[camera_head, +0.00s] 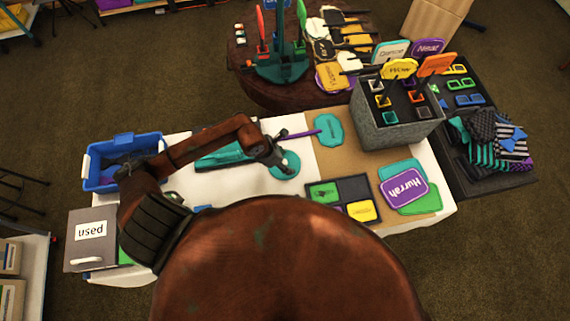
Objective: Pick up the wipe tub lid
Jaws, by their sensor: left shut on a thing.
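The wipe tub lid (287,168) looks like a round teal disc over the white part of the table, near its middle. I cannot tell whether the lid touches the table or is slightly raised. A longer teal object (222,159) lies to the left, partly hidden by my left arm.
A blue bin (92,172) stands at the left end, above a grey box labelled "used" (92,252). A purple stick (300,134) and a teal sign (328,130) lie beyond the lid. A grey holder box (385,125) with upright signs stands right; a dark tray (345,190) lies nearer.

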